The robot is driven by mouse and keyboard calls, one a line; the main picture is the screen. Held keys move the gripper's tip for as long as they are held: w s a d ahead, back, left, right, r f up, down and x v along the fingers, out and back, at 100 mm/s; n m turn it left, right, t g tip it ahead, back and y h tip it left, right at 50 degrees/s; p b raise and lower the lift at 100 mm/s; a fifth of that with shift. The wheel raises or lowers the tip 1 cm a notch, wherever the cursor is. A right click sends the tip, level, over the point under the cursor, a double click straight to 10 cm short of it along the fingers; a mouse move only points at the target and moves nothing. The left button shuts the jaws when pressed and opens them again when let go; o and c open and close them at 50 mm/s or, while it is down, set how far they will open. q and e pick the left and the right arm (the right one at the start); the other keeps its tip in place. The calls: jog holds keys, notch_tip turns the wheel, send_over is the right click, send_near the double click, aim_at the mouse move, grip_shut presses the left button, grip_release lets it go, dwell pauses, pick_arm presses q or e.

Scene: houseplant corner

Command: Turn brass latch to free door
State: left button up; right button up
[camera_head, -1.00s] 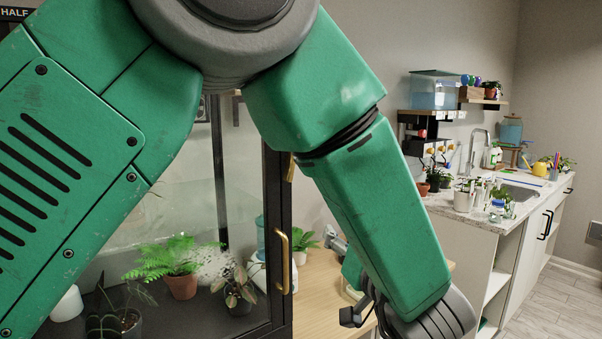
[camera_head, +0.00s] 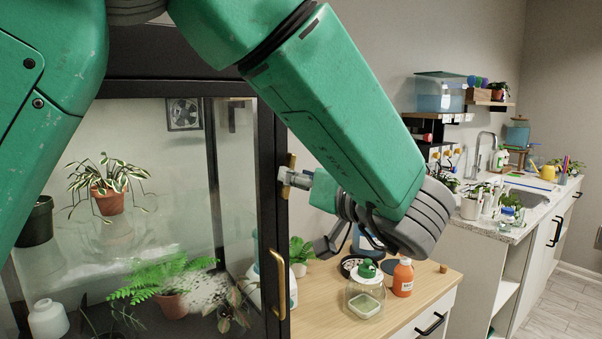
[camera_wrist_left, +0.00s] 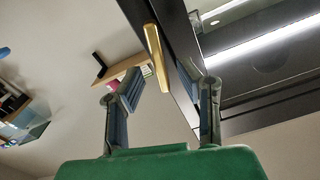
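The brass latch (camera_head: 291,162) is a small upright bar on the black door frame of the glass plant cabinet (camera_head: 268,190). In the left wrist view the latch (camera_wrist_left: 157,58) appears long and gold, lying between the lines of my two fingers. My left gripper (camera_head: 303,212) is open at the door's edge, with one fingertip close to the latch. In the wrist view its fingers (camera_wrist_left: 160,86) stand apart on either side of the latch; whether either touches it I cannot tell. The door looks closed. My right gripper is not in view.
A brass door handle (camera_head: 278,285) is below the latch. A wooden cabinet top (camera_head: 325,312) to the right holds a green-lidded jar (camera_head: 365,295), an orange bottle (camera_head: 403,278) and a small plant (camera_head: 301,252). A sink counter (camera_head: 480,228) stands farther right.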

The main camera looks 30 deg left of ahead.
pick_arm(q)
jog(key=x, duration=0.2)
jog(key=shift+w+a, duration=0.1)
jog(key=shift+a, duration=0.1)
jog(key=shift+d+r, duration=0.1)
jog(key=shift+d, duration=0.3)
grip_shut()
jog(key=n, duration=0.3)
jog(key=shift+a+b, duration=0.1)
jog(key=shift+b, duration=0.3)
